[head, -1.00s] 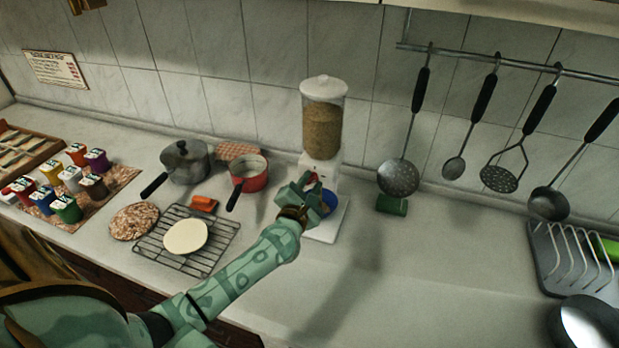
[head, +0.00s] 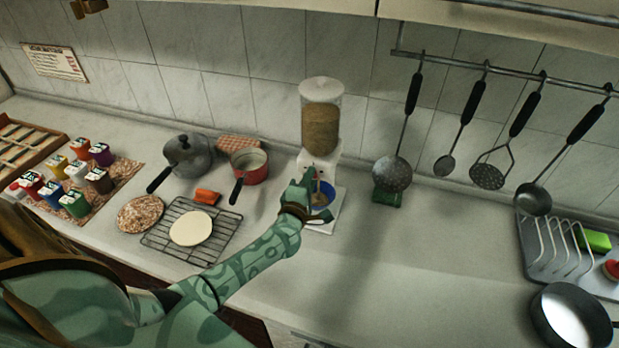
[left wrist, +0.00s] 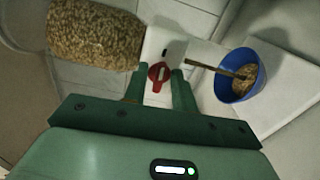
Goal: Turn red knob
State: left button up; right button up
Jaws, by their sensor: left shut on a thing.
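The dispenser (head: 320,128) has a clear hopper of brown grain on a white body and stands on the counter near the wall. Its red knob (left wrist: 159,76) lies between my left gripper's two green fingers (left wrist: 158,88) in the left wrist view, and the gripper is shut on it. In the head view my left gripper (head: 306,186) is at the front of the dispenser and hides the knob. A blue bowl (left wrist: 225,90) sits on the white base, with grain inside. A brown stream of grain (left wrist: 208,70) runs from the spout into it. My right gripper is out of view.
A red saucepan (head: 250,174), a grey lidded pot (head: 187,160) and a wire rack (head: 220,240) stand left of the dispenser. Utensils hang from a rail (head: 500,72) at the right. The counter (head: 420,250) right of the dispenser is mostly clear.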

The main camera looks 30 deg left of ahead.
pick_arm(q)
jog(key=shift+f+m, duration=0.15)
jog(key=shift+m, duration=0.15)
jog(key=o, duration=0.6)
jog(key=v, duration=1.6)
jog(key=shift+s+d+p, duration=0.15)
jog(key=shift+d+p, duration=0.05)
jog(key=shift+p, duration=0.15)
